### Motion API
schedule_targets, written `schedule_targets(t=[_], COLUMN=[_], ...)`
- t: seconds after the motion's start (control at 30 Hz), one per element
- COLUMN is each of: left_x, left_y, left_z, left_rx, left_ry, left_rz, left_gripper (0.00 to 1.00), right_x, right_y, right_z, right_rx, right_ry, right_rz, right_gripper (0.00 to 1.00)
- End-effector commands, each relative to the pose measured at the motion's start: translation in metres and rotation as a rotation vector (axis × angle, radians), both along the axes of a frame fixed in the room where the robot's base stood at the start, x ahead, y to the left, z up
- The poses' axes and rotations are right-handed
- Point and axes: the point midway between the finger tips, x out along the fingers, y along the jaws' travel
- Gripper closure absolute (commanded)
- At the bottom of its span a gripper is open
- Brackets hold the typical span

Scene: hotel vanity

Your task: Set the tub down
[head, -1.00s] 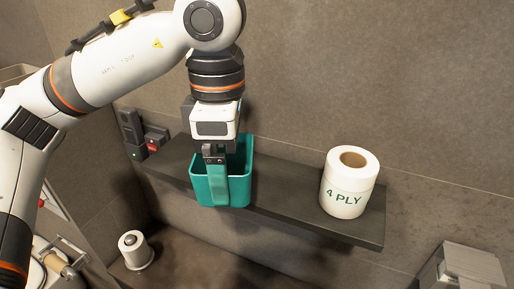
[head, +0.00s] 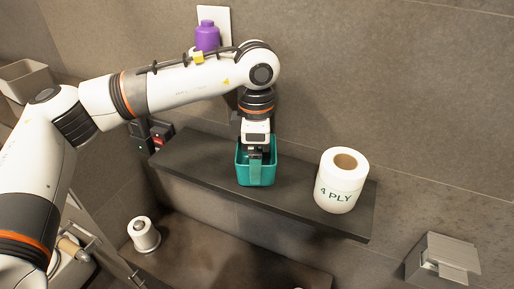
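The teal tub (head: 257,174) is upright at the dark shelf (head: 205,160), left of the paper roll. Its base appears to be on or just over the shelf surface; I cannot tell which. The fingers appear closed on that wall, though the tips are partly hidden. My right gripper is not in view.
A large white roll marked "4 PLY" (head: 341,181) stands on the shelf to the right. A purple bottle (head: 207,36) is on the wall behind my arm. A small roll (head: 144,235) stands lower left. A metal holder (head: 444,259) is lower right.

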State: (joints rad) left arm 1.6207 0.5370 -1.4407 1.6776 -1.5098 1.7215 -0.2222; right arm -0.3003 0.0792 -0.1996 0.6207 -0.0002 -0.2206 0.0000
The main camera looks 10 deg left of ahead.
Motion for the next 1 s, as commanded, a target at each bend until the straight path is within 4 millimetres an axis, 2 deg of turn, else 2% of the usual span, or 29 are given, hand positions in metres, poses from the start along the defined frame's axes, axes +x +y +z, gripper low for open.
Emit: schedule_targets(t=[0.03,0.07,0.47,0.5,0.57,0.83,0.9,1.0], left_x=[0.002,0.002,0.003,0.003,0.003,0.003,0.003,0.004], left_y=[0.0,0.0,-0.001,-0.001,-0.001,-0.001,-0.001,-0.001], left_z=[0.003,0.001,-0.008,-0.008,-0.006,-0.004,0.001,0.013], left_rx=[0.0,-0.001,-0.002,-0.002,-0.001,-0.001,-0.002,-0.002], left_ry=[0.0,0.0,-0.002,-0.001,-0.001,-0.002,-0.002,-0.006], left_rz=[0.002,0.002,0.001,0.001,0.001,0.001,0.001,0.001], left_gripper=[0.33,0.33,0.33,0.08,0.0,0.0,0.0,0.0], right_x=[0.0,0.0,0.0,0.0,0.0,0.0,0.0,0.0], right_y=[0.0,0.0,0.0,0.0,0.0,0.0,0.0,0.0], right_z=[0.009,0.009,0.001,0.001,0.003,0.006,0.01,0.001], right_rx=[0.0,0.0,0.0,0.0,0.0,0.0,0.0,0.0], right_ry=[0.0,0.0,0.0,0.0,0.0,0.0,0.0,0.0], right_rz=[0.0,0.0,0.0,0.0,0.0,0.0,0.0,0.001], right_gripper=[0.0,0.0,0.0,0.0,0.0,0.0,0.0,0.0])
